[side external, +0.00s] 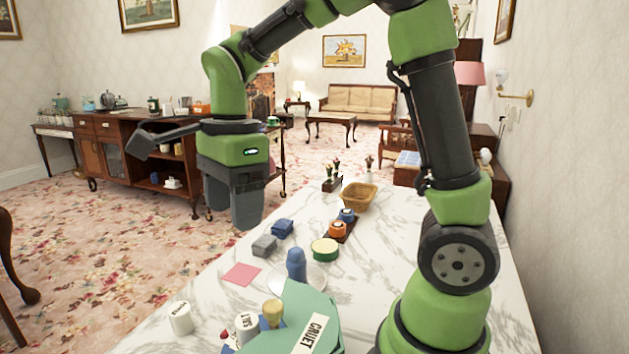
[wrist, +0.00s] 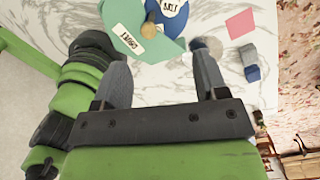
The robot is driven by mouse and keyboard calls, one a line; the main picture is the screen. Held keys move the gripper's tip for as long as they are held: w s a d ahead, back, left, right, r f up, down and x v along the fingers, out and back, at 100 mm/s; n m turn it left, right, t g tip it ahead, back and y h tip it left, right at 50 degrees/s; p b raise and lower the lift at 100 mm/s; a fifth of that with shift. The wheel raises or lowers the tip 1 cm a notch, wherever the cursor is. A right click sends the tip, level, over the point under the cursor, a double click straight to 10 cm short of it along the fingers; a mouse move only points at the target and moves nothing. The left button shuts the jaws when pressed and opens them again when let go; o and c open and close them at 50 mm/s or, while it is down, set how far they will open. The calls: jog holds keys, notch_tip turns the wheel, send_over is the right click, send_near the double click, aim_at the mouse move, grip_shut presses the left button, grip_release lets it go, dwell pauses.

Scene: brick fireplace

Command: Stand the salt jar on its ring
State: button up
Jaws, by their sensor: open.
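The salt jar (side external: 246,326), white with a dark label, is near the front of the marble table in the side view. It also shows at the top edge of the wrist view (wrist: 172,8), partly cut off, with blue behind it. A green shape labelled CRUET (side external: 302,300) lies beside it; it also shows in the wrist view (wrist: 115,18). A tan-topped piece (side external: 272,309) stands just right of the jar. I cannot make out the ring clearly. My gripper (side external: 246,212) is open, empty and pointing down, above the table's left side; both fingers show in the wrist view (wrist: 162,78).
Another white labelled jar (side external: 180,318) stands at the left edge. A blue bottle (side external: 296,264) stands on a pale plate. A pink square (side external: 241,274), grey block (side external: 264,246), blue block (side external: 283,228), green-rimmed tin (side external: 324,250) and basket (side external: 358,196) lie further back.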

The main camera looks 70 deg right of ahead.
jog(key=s+r+n+t, duration=0.2)
jog(key=s+n, duration=0.4)
jog(key=n, duration=0.3)
jog(key=s+a+r+n+t+y, duration=0.1)
jog(key=s+r+n+t, duration=0.2)
jog(key=n, duration=0.7)
jog(key=shift+s+r+t, duration=0.2)
jog(key=shift+s+t, duration=0.8)
jog(key=shift+s, duration=0.75)
